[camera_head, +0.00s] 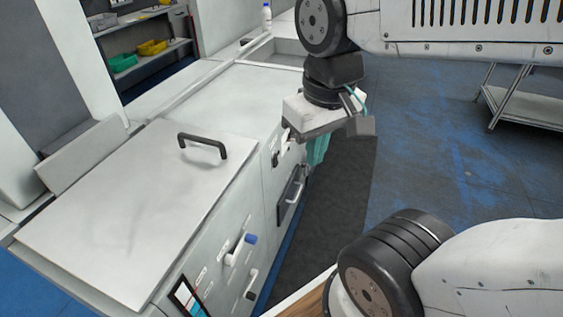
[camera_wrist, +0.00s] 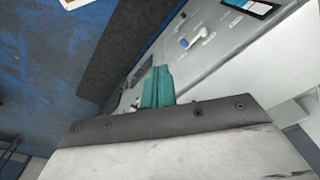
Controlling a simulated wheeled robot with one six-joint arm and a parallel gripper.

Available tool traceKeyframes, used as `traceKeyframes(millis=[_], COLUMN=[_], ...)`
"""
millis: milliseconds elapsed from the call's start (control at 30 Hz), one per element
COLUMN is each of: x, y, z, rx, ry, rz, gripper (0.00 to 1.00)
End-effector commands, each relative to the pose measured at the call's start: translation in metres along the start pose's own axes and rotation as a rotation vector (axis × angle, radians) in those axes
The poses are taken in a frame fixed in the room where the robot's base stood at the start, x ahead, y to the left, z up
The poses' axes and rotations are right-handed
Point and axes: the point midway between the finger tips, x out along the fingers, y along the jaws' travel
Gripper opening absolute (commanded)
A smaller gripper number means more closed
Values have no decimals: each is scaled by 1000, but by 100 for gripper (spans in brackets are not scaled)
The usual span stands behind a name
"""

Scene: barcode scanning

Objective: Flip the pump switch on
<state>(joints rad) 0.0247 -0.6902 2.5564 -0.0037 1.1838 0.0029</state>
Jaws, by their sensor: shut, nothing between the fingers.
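My gripper (camera_head: 317,152) has teal fingers, shut and empty, pointing down beside the front face of the white cabinet (camera_head: 215,225), towards its far end. In the wrist view the shut fingers (camera_wrist: 158,88) lie over the cabinet front. Near them on that face is a small pale and dark switch-like fitting (camera_head: 276,157), partly hidden by my wrist; I cannot tell whether they touch. A white lever with a blue tip (camera_head: 241,248) is on the nearer panel, and it also shows in the wrist view (camera_wrist: 190,42). No label is readable, so I cannot tell which is the pump switch.
The cabinet's lid has a black handle (camera_head: 203,145). A dark handle (camera_head: 251,284) sits below the blue-tipped lever, and a recessed panel (camera_head: 291,193) lies below my gripper. A dark mat (camera_head: 335,215) covers the floor alongside. A metal trolley (camera_head: 525,105) stands at the right.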

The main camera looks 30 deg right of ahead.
Motion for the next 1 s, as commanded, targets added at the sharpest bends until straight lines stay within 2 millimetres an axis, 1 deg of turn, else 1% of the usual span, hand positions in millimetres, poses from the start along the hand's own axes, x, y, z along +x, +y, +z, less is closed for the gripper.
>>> traceKeyframes(millis=[200,367,667,1000], x=[27,50,95,150], y=[25,38,53,73], z=[-7,-16,-34,-58], rx=[124,250,518,862], ry=[-145,-271,-480,-667], rz=[1,-56,-243,-523], gripper=[0,0,0,0])
